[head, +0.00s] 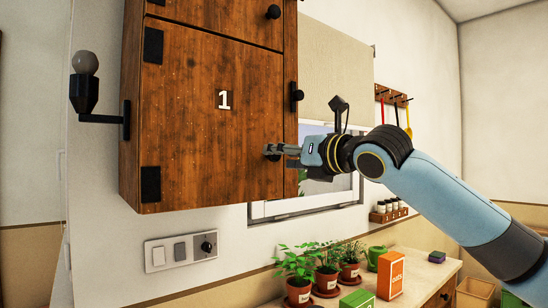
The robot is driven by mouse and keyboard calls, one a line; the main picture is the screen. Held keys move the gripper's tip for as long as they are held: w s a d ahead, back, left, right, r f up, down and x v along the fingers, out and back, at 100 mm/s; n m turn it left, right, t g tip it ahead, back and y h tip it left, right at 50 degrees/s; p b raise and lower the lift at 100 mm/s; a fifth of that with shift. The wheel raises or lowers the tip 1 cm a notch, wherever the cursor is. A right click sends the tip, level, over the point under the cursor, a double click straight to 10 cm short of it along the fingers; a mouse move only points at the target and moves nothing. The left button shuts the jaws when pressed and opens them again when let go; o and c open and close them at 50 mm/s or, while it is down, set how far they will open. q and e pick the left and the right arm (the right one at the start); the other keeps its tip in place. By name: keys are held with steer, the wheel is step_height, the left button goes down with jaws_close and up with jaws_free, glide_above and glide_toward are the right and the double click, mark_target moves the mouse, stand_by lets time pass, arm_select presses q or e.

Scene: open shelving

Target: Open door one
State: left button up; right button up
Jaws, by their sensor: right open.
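Door one (205,115) is a brown wooden cabinet door with a white "1" on it. Black hinges show along its left edge, and it looks closed. Its dark round knob (271,151) sits low near the right edge, partly hidden by my right gripper (274,151). The gripper reaches in from the right with its fingers pointing left at the knob. Its jaws are open, with the fingertips at or around the knob; I cannot tell whether they touch it. My left gripper is out of view.
Another door with a knob (273,12) is above, and a further knob (296,95) is to the right. A wall lamp (86,88) stands left of the cabinet. Below are a switch panel (181,248), potted plants (298,272) and an orange box (390,275) on a counter.

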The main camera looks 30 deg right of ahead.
steer(key=shift+w+a, duration=0.1)
steer(key=shift+w, duration=0.25)
steer(key=shift+s+r, duration=0.1)
steer(key=shift+c, duration=0.2)
steer(key=c, duration=0.5)
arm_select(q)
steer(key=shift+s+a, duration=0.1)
arm_select(e)
jaws_close()
